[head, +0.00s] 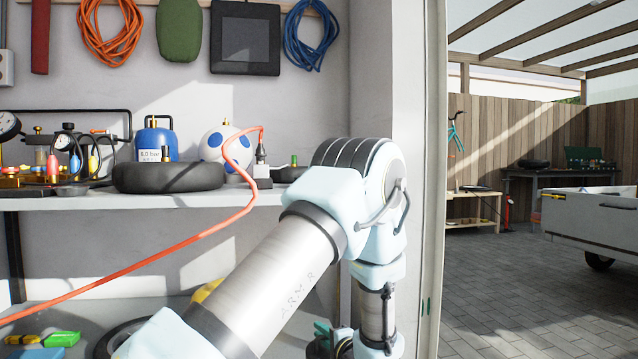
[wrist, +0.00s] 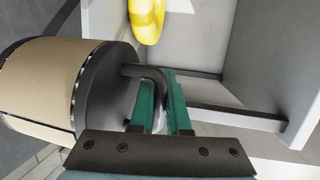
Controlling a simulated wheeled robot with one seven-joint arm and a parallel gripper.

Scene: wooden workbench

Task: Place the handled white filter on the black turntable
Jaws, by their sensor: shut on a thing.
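The handled filter (wrist: 45,85) is a cream-white cylinder with a dark end cap and a dark bent handle (wrist: 148,73), at the left in the wrist view. My gripper (wrist: 160,88) has its green fingers shut on that handle, and the filter lies sideways in the picture. In the head view my arm covers most of the lower middle, and the gripper end is only partly seen at the bottom edge. A dark round thing (head: 112,338) shows at the lower left behind my arm; I cannot tell whether it is the black turntable.
A shelf (head: 110,202) holds gauges, a blue canister (head: 156,140), a black tyre (head: 168,177) and a white-blue ball (head: 222,145). An orange hose (head: 160,254) crosses in front. A yellow object (wrist: 147,18) is at the wrist view's top. Open paved floor (head: 520,285) lies right.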

